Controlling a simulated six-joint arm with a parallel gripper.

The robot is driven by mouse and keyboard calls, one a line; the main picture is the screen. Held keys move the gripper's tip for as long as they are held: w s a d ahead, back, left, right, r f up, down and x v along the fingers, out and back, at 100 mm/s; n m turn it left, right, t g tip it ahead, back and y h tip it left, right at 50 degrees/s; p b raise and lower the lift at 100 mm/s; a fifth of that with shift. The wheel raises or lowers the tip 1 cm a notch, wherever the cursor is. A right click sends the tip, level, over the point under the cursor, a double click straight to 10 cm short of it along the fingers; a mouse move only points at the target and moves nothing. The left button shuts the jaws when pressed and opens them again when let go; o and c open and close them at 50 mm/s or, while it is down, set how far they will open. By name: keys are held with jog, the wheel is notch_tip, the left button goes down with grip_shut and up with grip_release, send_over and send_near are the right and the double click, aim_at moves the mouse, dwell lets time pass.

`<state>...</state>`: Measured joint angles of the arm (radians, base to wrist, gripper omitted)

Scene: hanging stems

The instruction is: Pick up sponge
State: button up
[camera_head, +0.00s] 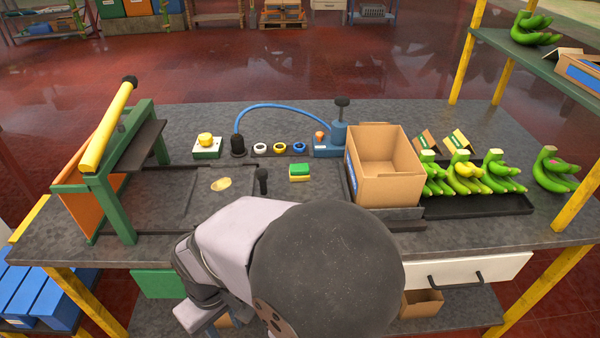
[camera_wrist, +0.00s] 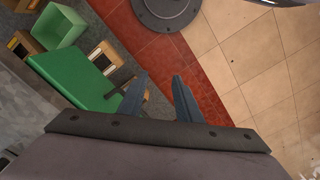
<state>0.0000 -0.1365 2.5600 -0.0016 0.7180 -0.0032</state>
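A small sponge (camera_head: 300,171), green on top and yellow below, lies flat on the grey workbench (camera_head: 205,235) near its middle in the head view. It is left of an open cardboard box and apart from it. The wrist view does not show the sponge. My gripper (camera_wrist: 160,78) shows in the wrist view with its two dark fingers apart and nothing between them. It points toward the floor by a green drawer (camera_wrist: 75,72). In the head view my arm covers the bench's front middle and my gripper is hidden.
The cardboard box (camera_head: 383,180) stands right of the sponge, with banana bunches (camera_head: 462,174) on a black tray beyond. A black upright handle (camera_head: 262,182) stands left of the sponge. A blue hose (camera_head: 275,105) arches behind. A green press frame (camera_head: 125,185) stands at left.

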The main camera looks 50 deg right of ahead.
jog(key=o, duration=1)
